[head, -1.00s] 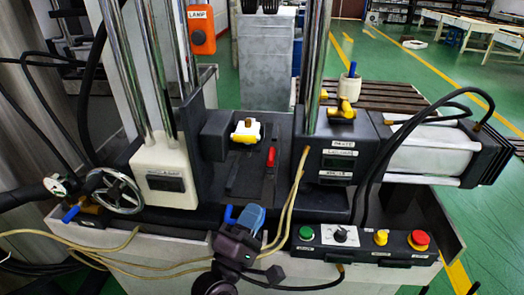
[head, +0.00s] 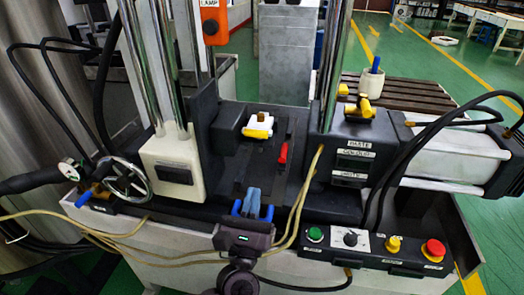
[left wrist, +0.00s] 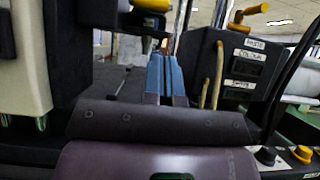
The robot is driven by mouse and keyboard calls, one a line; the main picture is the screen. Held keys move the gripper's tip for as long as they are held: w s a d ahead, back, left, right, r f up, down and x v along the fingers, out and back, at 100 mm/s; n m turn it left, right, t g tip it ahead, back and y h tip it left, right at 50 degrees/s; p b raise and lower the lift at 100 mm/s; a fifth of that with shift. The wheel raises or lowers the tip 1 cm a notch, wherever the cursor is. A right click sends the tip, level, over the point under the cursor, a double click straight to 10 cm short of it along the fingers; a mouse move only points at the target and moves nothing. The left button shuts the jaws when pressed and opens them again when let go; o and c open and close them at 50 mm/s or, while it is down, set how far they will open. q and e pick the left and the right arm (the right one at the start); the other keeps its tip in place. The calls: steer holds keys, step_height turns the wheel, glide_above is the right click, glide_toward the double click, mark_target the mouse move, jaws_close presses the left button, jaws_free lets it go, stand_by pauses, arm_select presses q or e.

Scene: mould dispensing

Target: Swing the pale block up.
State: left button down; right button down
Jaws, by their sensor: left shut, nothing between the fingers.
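A small white block (head: 264,119) with a yellow handle (head: 257,133) sits against the dark upright of the machine, above its dark bed. In the left wrist view a yellow handle (left wrist: 152,5) shows at the top edge, partly cut off. My left gripper (head: 252,194) has blue fingers, shut and empty. It is in front of the machine bed, nearer to me than the white block and apart from it. In the left wrist view its fingers (left wrist: 165,70) point forward, side by side. My right gripper is not in view.
A red-handled lever (head: 283,153) lies on the bed right of the white block. Chrome columns (head: 330,65) rise on both sides. A cream housing (head: 172,165) and handwheel (head: 127,180) are at left, a button box (head: 372,245) at front right. Thin hoses (head: 303,205) run near my gripper.

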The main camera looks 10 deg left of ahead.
arm_select(q)
steer(key=shift+w+r, duration=0.4)
steer(key=shift+w, duration=0.05)
steer(key=p, duration=0.3)
glide_toward(260, 122)
steer(key=w+d+r, duration=0.2)
steer(key=shift+w+a+f, duration=0.1)
steer(key=shift+w+a, duration=0.1)
steer(key=shift+w, duration=0.15)
